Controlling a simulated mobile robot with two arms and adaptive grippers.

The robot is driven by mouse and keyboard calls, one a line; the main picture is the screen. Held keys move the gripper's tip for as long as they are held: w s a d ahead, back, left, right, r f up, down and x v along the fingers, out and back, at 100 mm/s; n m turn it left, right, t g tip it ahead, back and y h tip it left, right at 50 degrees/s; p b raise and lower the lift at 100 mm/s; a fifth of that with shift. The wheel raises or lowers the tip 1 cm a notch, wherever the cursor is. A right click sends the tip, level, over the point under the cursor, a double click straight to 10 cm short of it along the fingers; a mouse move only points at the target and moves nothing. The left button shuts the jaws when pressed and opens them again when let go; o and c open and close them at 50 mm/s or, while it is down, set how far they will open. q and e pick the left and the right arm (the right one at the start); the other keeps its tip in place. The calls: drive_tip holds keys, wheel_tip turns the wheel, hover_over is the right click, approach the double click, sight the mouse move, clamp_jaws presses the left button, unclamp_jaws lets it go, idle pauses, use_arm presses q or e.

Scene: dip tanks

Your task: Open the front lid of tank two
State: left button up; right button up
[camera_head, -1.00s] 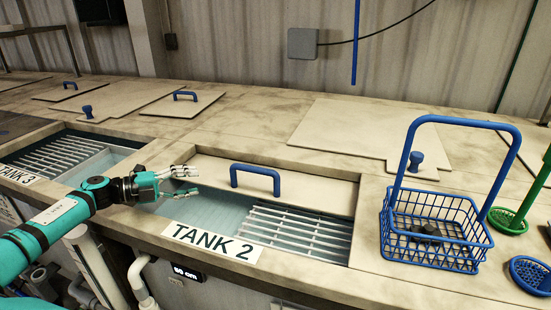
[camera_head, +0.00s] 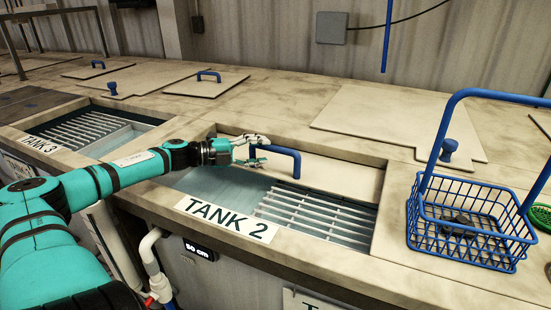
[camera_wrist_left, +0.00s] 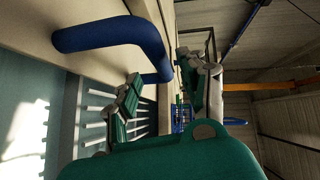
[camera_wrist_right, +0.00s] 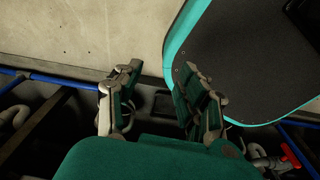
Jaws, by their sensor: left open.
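Tank two's beige lid (camera_head: 335,176) spans the back part of its opening, and its blue handle (camera_head: 276,150) stands upright. The front part is uncovered, showing pale water (camera_head: 215,185) and a metal grille (camera_head: 318,214). The "TANK 2" label (camera_head: 228,219) is on the front rim. My left gripper (camera_head: 264,151) is open at the handle's left side. In the left wrist view, the handle (camera_wrist_left: 112,34) reaches down between the fingers (camera_wrist_left: 160,92); I cannot tell if they touch it. My right gripper (camera_wrist_right: 162,67) is open and empty in the right wrist view, away from the tank.
A blue wire basket (camera_head: 470,235) with a tall handle stands right of the opening. A beige lid with a blue knob (camera_head: 449,148) lies behind it. Tank three's opening (camera_head: 85,132) is at left. A green mesh item (camera_head: 541,218) is partly visible at right.

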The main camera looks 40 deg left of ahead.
sight(270, 149)
use_arm(q)
drive_tip(key=shift+w+d+b, duration=0.25)
drive_tip(key=shift+w+b, duration=0.25)
drive_tip(key=shift+w+d+f+b, duration=0.1)
drive_tip(key=shift+w+b, duration=0.15)
drive_tip(key=shift+b, duration=0.05)
drive_tip(key=shift+w+d, duration=0.1)
drive_tip(key=shift+w, duration=0.1)
drive_tip(key=shift+w+d, duration=0.15)
drive_tip(key=shift+w, duration=0.25)
drive_tip(key=shift+w+d+f+p, duration=0.1)
drive_tip(key=shift+w+d+p, duration=0.25)
drive_tip(key=shift+w, duration=0.2)
drive_tip(key=shift+w+d, duration=0.15)
drive_tip(key=shift+w, duration=0.05)
use_arm(e)
drive_tip(key=shift+s+f, duration=0.65)
drive_tip(key=shift+f, duration=0.05)
use_arm(q)
drive_tip(key=shift+c, duration=0.4)
drive_tip(key=shift+f, duration=0.1)
clamp_jaws()
use_arm(e)
drive_tip(key=shift+d, duration=0.1)
